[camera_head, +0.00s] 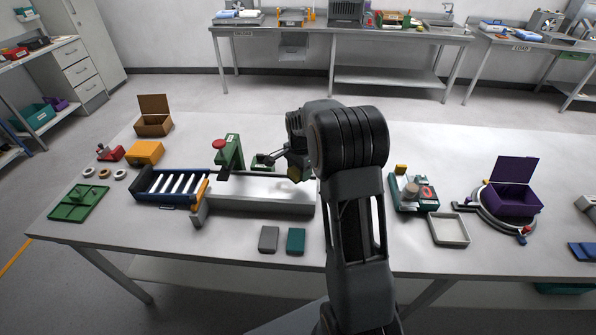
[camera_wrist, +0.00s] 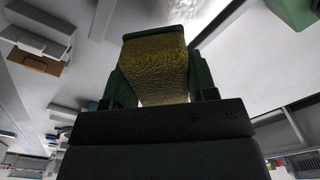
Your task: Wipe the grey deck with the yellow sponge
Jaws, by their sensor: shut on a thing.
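The yellow sponge (camera_wrist: 157,68) fills the gap between the two green fingers of my gripper (camera_wrist: 160,75) in the wrist view. My gripper is shut on it. In the head view a small yellow part of the sponge (camera_head: 294,174) shows below my dark wrist, over the back right part of the long grey deck (camera_head: 258,196). I cannot tell whether the sponge touches the deck. My arm hides the deck's right end.
A blue-framed roller rack (camera_head: 168,188) adjoins the deck's left end. A green stand with a red knob (camera_head: 229,152) rises behind it. Grey (camera_head: 268,239) and teal (camera_head: 296,241) blocks lie in front. A green fixture (camera_head: 413,193) and pale tray (camera_head: 449,230) stand right of my arm.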

